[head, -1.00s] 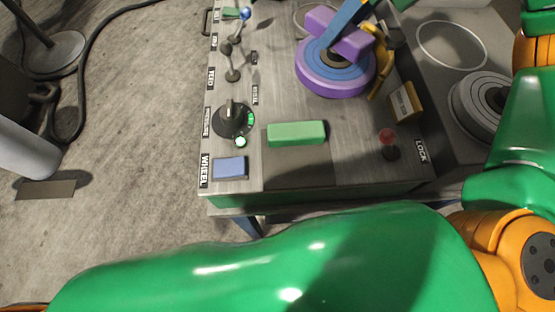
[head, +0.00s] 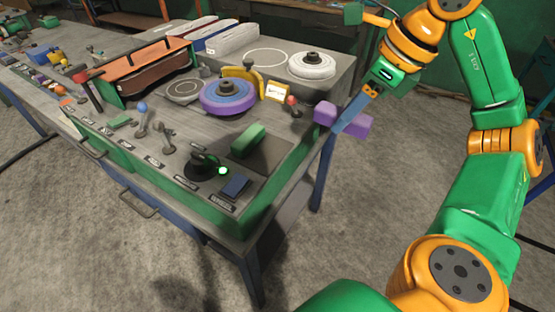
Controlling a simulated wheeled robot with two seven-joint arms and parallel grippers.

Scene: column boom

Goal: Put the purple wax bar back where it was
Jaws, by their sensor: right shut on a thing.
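The purple wax bar (head: 357,126) is in my right gripper (head: 343,119), whose blue fingers are shut across its middle. Gripper and bar appear in the air by the bench's right front edge, apart from the bench top in the picture. The purple and blue buffing wheel (head: 228,97) lies flat on the bench (head: 212,134), left of the bar. A green bar (head: 248,138) lies on the bench near its front right corner. My left gripper is not in view.
A red-topped knob (head: 292,101), a tag (head: 279,91) and a yellow guard (head: 243,73) stand near the wheel. A black rotary switch (head: 204,163) and a blue pad (head: 236,187) sit at the front. A dark bare patch (head: 279,154) lies beside the green bar.

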